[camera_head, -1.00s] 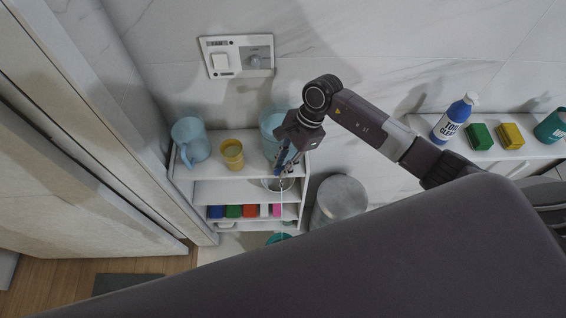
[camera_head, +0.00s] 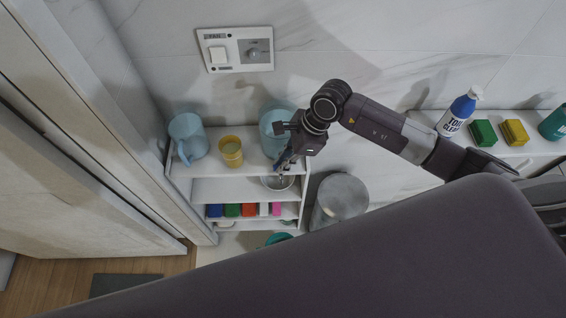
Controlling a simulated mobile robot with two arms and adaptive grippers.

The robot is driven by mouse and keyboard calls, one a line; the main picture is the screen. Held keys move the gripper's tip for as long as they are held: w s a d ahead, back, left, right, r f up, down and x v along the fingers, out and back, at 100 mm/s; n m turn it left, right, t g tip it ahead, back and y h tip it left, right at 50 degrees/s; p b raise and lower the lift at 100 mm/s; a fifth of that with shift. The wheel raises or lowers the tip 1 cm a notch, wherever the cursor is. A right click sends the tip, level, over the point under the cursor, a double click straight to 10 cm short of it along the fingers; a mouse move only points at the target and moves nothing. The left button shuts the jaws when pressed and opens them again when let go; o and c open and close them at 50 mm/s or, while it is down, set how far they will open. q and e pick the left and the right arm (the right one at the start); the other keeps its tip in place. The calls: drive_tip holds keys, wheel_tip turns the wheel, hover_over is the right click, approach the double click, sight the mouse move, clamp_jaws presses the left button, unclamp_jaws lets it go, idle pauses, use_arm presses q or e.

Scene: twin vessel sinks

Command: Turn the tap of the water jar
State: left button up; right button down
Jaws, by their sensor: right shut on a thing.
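The light blue water jar (camera_head: 271,127) stands on the right end of the white shelf's top, partly hidden behind my right gripper. My right gripper (camera_head: 284,161) is at the front of the jar, low down, with its fingers pointing down and left. It is shut on the tap, which the fingers hide almost wholly. A pale bowl (camera_head: 268,183) sits on the shelf level below the gripper. My left gripper is out of view.
A blue pitcher (camera_head: 190,138) and a yellow cup (camera_head: 230,152) stand left of the jar on the white shelf (camera_head: 212,168). A grey bin (camera_head: 342,196) stands right of the shelf.

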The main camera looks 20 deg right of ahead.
drive_tip(key=shift+r+m, duration=0.1)
drive_tip(key=shift+m, duration=0.4)
drive_tip(key=c, duration=2.3)
unclamp_jaws()
drive_tip(key=v, duration=1.2)
drive_tip(key=shift+s, duration=0.2)
drive_tip(key=shift+a, duration=0.1)
